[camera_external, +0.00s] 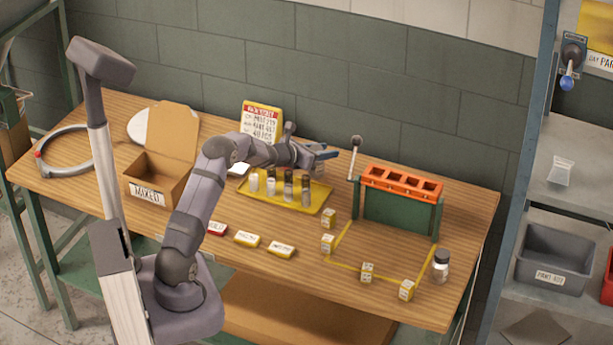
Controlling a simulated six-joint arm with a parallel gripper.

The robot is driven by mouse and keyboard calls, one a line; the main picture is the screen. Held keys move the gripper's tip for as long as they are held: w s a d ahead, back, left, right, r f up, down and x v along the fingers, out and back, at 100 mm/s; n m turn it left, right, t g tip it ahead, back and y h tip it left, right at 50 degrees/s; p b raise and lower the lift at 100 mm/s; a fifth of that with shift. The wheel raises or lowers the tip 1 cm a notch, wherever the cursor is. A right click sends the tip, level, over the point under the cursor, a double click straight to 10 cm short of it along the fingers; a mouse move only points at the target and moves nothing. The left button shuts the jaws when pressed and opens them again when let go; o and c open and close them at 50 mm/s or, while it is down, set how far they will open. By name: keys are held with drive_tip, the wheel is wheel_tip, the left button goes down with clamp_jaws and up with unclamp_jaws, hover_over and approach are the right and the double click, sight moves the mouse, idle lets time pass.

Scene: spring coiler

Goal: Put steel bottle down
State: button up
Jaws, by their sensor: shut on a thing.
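My gripper (325,153) is over the back right part of the yellow tray (322,203), shut on a bottle that I take to be the steel bottle. The held bottle is too small and too covered by the gripper to make out clearly. Several small bottles stand upright in a row on the tray; the rightmost, a dark grey-brown one (306,192), is just below my gripper. I cannot tell whether that one is in the jaws or stands free.
An orange-topped green rack (398,205) with a lever stands right of the tray. Yellow-marked dice-like blocks (367,272) and a dark-capped jar (440,266) are at the front right. An open cardboard box (160,180) is at left. A sign (262,122) stands behind the tray.

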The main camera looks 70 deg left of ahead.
idle(0.3)
drive_tip(key=o, duration=1.2)
drive_tip(key=shift+f, duration=0.1)
drive_tip(key=shift+o, duration=0.2)
drive_tip(key=b+v, duration=0.3)
drive_tip(key=v, duration=0.9)
drive_tip(key=shift+r, duration=0.25)
